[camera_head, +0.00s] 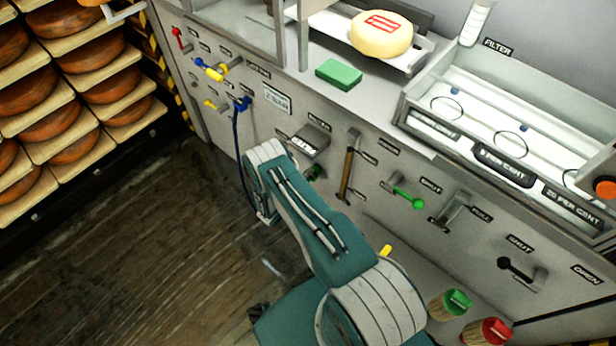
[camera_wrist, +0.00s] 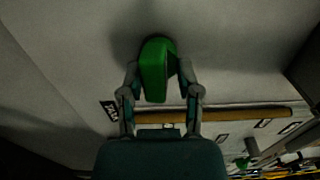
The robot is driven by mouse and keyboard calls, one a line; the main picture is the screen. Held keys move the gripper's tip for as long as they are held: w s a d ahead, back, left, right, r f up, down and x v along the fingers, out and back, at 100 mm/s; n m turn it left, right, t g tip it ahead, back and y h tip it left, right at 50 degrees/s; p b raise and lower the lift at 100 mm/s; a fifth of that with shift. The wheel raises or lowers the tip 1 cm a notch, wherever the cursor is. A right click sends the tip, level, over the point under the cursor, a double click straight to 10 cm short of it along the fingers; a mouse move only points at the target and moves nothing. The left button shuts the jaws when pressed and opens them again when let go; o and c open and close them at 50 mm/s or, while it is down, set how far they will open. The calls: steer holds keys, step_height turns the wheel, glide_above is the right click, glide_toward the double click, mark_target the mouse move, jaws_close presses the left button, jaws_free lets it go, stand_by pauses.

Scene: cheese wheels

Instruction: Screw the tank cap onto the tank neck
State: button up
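A green piece with a flat, rounded grip, which looks like the tank cap, stands against the grey panel in the wrist view (camera_wrist: 155,72). A dark round edge, possibly the tank neck, shows behind its top; how they join is hidden. My gripper (camera_wrist: 158,70) has one fingertip on each side of the green piece, and both tips appear to touch it. In the head view only a small part of the green piece (camera_head: 316,172) shows beside my teal arm, below a labelled bracket. The arm hides my gripper there.
A wooden-handled hammer (camera_head: 348,165) hangs right of the green piece. Further right are a green-knobbed lever (camera_head: 408,196) and other handles. A blue hose (camera_head: 237,150) hangs at the left. A green block (camera_head: 339,74) and a cheese wheel (camera_head: 381,35) rest above. The floor at left is clear.

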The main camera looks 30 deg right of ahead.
steer(key=shift+a, duration=0.1)
stand_by(0.3)
steer(key=v, duration=1.2)
